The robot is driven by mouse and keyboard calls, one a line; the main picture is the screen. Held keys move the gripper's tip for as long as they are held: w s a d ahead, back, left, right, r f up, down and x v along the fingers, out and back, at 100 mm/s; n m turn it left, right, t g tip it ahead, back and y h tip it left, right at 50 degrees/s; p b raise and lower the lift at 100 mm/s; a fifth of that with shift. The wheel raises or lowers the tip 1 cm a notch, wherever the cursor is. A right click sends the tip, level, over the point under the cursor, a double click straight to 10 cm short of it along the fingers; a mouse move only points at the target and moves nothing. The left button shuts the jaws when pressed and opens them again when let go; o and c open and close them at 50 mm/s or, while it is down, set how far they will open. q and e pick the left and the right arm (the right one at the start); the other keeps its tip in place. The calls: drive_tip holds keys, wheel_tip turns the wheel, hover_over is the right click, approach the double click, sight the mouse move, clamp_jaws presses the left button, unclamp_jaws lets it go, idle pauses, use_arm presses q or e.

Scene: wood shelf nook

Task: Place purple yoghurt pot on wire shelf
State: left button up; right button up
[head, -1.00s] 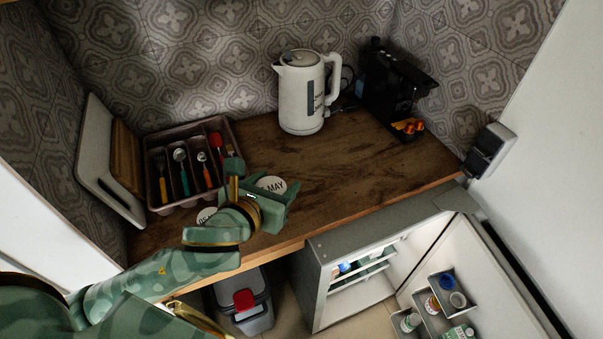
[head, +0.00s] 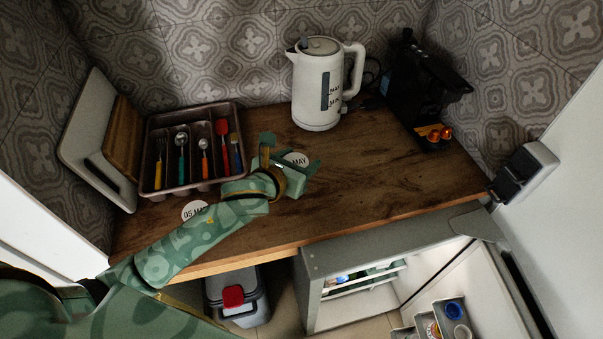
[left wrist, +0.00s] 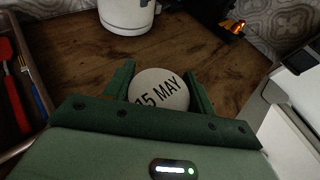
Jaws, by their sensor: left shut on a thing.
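My left gripper (head: 290,172) is shut around a round pot with a white lid (head: 297,159) above the wooden counter. In the left wrist view the lid (left wrist: 160,92) reads "15 MAY" and sits between the two green fingers. The pot's side is hidden, so its colour does not show. A second white lid (head: 194,211), marked "05 M...", is on the counter near its front left, partly covered by my left arm. Shelves (head: 362,277) show inside the open fridge below the counter; I cannot tell whether they are wire. My right gripper is not in view.
A cutlery tray (head: 190,190) and boards (head: 92,150) stand at the left. A white kettle (head: 318,95) and black coffee machine (head: 415,90) stand at the back. The open fridge door holds bins (head: 448,318). A grey bin (head: 240,300) stands below.

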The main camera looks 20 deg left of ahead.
use_arm(q)
drive_tip(key=shift+w+a+f, duration=0.1)
drive_tip(key=shift+w+f, duration=0.4)
drive_tip(key=shift+f, duration=0.25)
drive_tip(key=f, duration=0.1)
drive_tip(key=f+b, duration=0.2)
drive_tip(key=f, duration=0.1)
drive_tip(key=shift+w, duration=0.35)
drive_tip(key=shift+r, duration=0.15)
drive_tip(key=o, duration=1)
drive_tip(key=shift+o, duration=0.2)
